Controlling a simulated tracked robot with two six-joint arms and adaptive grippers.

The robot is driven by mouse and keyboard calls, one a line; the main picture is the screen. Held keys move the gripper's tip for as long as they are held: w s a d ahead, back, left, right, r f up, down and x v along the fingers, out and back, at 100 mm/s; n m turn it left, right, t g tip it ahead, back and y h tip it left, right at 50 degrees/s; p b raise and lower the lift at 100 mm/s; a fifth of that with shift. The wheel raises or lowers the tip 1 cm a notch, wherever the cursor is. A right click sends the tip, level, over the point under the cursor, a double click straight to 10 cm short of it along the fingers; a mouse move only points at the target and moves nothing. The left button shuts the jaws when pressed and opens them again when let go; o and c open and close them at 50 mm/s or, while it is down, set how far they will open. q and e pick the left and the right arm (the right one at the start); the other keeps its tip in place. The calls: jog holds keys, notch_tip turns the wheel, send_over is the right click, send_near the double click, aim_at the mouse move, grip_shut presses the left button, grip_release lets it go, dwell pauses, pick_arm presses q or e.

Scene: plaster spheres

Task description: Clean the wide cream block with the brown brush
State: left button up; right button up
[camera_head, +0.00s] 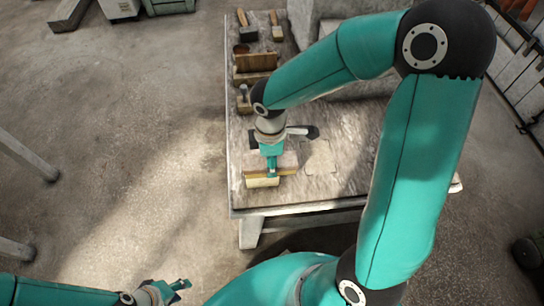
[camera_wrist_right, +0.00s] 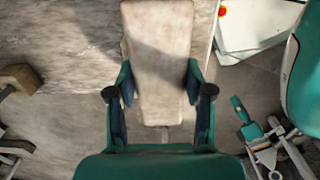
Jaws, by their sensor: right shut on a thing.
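My right gripper (camera_head: 270,168) points down at the front left of the worktable. It is shut on the brown brush (camera_head: 287,161), which has a pale pinkish top and a brown side. In the right wrist view the brush (camera_wrist_right: 160,60) looks pale and long between the fingers of that gripper (camera_wrist_right: 160,90). A cream face (camera_head: 262,182), seemingly the wide cream block, shows just below the brush's brown edge; the brush and gripper hide the rest, and I cannot tell whether they touch. My left gripper (camera_head: 180,288) is empty and looks open, low and left of the table.
The worktable (camera_head: 350,185) has a wooden box (camera_head: 253,62) and wooden-handled tools (camera_head: 247,30) at its back left. A black-ended tool (camera_head: 305,132) lies behind the brush. A pale flat patch (camera_head: 320,157) lies to the right. Floor left of the table is clear.

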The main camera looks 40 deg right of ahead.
aim_at(253, 161)
jog(key=shift+a, duration=0.1)
jog(key=shift+w+a, duration=0.6)
jog(key=shift+a, duration=0.3)
jog(key=shift+w+a, duration=0.55)
jog(key=shift+a, duration=0.35)
jog(key=shift+d, duration=0.1)
jog(key=shift+s+d, duration=0.45)
jog(key=shift+d, duration=0.2)
jog(key=shift+s+d, duration=0.35)
jog(key=shift+d, duration=0.25)
jog(key=shift+s+d, duration=0.35)
jog(key=shift+d, duration=0.2)
jog(key=shift+a, duration=0.15)
jog(key=shift+w+a, duration=0.6)
jog(key=shift+a, duration=0.3)
jog(key=shift+w+a, duration=0.6)
jog(key=shift+a, duration=0.25)
